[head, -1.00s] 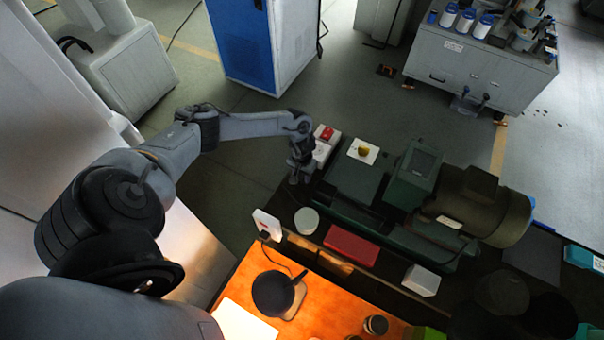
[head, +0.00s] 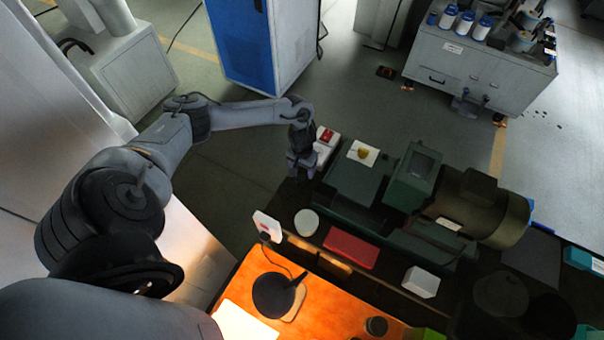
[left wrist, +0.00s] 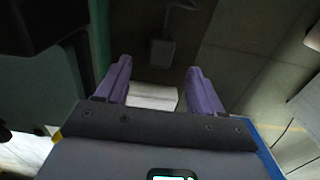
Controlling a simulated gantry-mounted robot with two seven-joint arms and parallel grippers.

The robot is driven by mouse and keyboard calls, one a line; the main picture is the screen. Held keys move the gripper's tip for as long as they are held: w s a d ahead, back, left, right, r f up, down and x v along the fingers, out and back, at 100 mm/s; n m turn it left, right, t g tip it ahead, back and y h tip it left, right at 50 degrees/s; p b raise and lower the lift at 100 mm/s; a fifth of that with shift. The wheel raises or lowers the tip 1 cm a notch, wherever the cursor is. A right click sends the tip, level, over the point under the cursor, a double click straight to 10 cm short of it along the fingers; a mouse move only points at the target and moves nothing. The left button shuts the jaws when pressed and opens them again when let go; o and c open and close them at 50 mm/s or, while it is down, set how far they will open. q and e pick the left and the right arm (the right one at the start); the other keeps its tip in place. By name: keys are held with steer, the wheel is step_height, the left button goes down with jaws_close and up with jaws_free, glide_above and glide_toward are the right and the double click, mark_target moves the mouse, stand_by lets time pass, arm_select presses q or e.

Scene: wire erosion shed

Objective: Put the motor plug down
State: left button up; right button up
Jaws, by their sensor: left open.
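My left gripper (head: 298,176) is at the left end of the dark bench, just left of a white box with a red part on top (head: 324,152). In the left wrist view its two purple fingers (left wrist: 158,88) stand apart, with nothing seen gripped between them. A pale block (left wrist: 152,97) shows beyond and between the fingers; I cannot tell whether it is the same box. I cannot pick out the motor plug with certainty. The green machine with its big dark motor (head: 480,208) stands right of the gripper. My right gripper is not in view.
A red block (head: 351,248), a white cup (head: 306,222) and a white block (head: 421,282) lie along the bench front. A white panel with a black plug and cord (head: 267,224) stands by the orange table (head: 335,300). Open floor lies behind the bench.

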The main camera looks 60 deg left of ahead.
mark_target(302, 177)
arm_select(q)
step_height(302, 177, up, 7)
stand_by(0.3)
steer(key=shift+r, duration=0.1)
stand_by(0.4)
